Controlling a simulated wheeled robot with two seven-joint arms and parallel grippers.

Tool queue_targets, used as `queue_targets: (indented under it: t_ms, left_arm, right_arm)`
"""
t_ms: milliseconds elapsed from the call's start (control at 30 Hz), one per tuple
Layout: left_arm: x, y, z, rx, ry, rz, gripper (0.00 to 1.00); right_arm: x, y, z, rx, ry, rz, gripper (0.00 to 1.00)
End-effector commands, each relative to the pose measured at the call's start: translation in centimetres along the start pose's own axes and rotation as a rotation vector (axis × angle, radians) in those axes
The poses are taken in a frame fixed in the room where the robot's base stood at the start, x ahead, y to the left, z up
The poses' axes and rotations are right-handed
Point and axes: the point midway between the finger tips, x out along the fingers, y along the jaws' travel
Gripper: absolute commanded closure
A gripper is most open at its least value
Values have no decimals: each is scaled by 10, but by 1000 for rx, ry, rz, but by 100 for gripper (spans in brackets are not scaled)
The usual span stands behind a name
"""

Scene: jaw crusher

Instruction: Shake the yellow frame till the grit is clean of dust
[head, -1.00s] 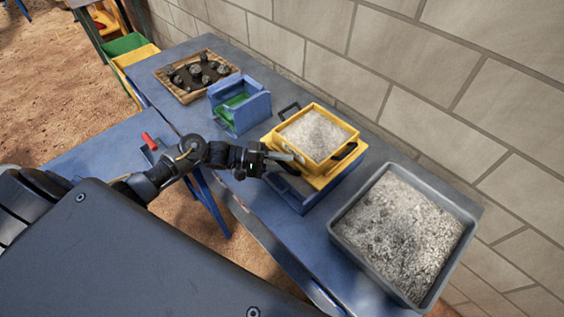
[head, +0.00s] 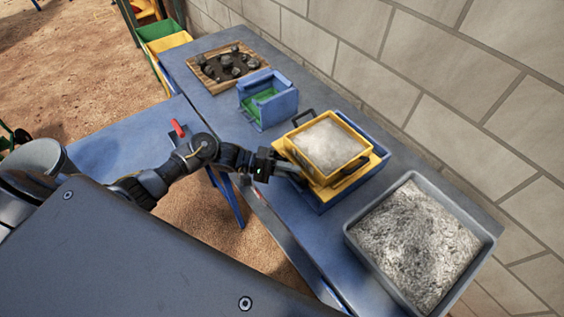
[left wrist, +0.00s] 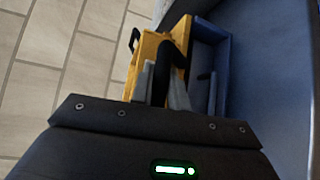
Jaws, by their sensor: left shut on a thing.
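The yellow frame (head: 316,173) sits over a blue box (head: 321,205) on the blue table, with pale grit (head: 327,145) lying inside it. My left gripper (head: 284,168) comes in from the left and is shut on the frame's near side. In the left wrist view the yellow frame (left wrist: 148,50) shows ahead of my gripper's fingers (left wrist: 163,85), which close around a dark handle. The blue box (left wrist: 222,62) is to its right. How dusty the grit is cannot be told. My right gripper is not in view.
A grey tray (head: 487,237) of grey grit stands at the right. A blue box with green inside (head: 270,98) and a wooden tray (head: 197,77) of dark stones stand farther back. A block wall (head: 400,70) runs behind the table.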

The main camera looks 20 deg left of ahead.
Motion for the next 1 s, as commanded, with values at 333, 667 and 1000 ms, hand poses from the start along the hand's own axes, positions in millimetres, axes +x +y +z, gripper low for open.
queue_targets:
  t_ms: [333, 667, 1000]
  left_arm:
    - [3, 0, 1, 2, -8, -1, 80]
    - [1, 0, 1, 2, -4, 0, 62]
    - [-31, -3, 0, 4, -2, -3, 62]
  right_arm:
    - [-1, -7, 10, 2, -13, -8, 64]
    - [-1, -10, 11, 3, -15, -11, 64]
    - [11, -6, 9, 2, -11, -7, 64]
